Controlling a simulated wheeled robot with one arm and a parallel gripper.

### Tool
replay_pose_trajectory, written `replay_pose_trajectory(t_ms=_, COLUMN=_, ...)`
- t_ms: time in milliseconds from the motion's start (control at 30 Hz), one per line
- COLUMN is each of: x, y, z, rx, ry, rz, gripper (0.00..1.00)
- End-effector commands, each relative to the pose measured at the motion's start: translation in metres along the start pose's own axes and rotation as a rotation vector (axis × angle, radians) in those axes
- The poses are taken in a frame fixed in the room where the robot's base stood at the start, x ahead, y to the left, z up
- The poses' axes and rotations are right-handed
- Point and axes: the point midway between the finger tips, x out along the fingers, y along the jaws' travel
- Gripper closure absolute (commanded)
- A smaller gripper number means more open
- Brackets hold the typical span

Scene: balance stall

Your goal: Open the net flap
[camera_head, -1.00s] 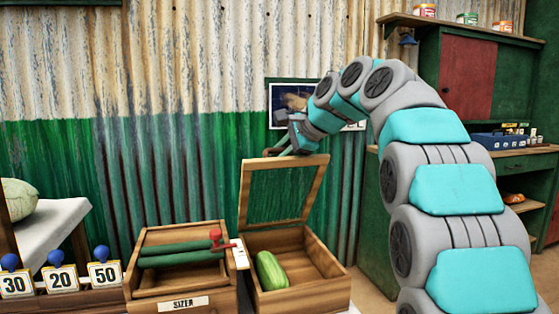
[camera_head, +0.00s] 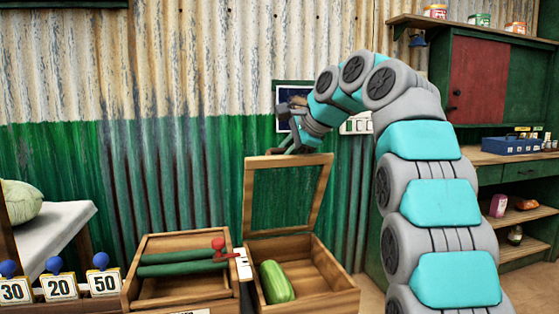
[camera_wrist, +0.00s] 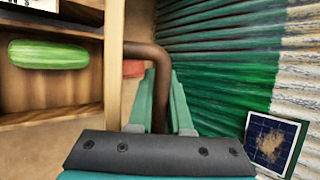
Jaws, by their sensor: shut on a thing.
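The net flap (camera_head: 322,200) is a wooden frame with a see-through panel, standing raised at the back edge of an open wooden box (camera_head: 325,288). A green striped melon or cucumber (camera_head: 276,282) lies in the box; it also shows in the wrist view (camera_wrist: 48,54). My gripper (camera_head: 290,148) is at the flap's top edge. In the wrist view my teal fingers (camera_wrist: 165,108) are closed around a brown bent handle (camera_wrist: 148,52) on the flap's frame (camera_wrist: 114,60). The fingertips are small and partly hidden in the head view.
A wooden box with green rollers and a red knob (camera_head: 218,244) stands left of the open box. Number cards (camera_head: 60,284) stand further left. Corrugated wall (camera_head: 180,170) is close behind the flap, with a picture (camera_wrist: 270,145) on it. A green cabinet (camera_head: 490,85) is at right.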

Motion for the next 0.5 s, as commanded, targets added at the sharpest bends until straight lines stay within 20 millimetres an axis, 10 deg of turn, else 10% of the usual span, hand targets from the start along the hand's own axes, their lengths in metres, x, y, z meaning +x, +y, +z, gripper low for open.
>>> replay_pose_trajectory(t_ms=333, x=0.0015, y=0.0007, z=-0.0013, rx=0.001, ry=0.001, rz=0.003, gripper=1.0)
replay_pose_trajectory(t_ms=367, x=0.0015, y=0.0007, z=-0.0013, rx=0.001, ry=0.001, rz=0.003, gripper=0.79)
replay_pose_trajectory(t_ms=500, x=0.001, y=0.0004, z=-0.0009, rx=0.001, ry=0.001, rz=0.001, gripper=0.7)
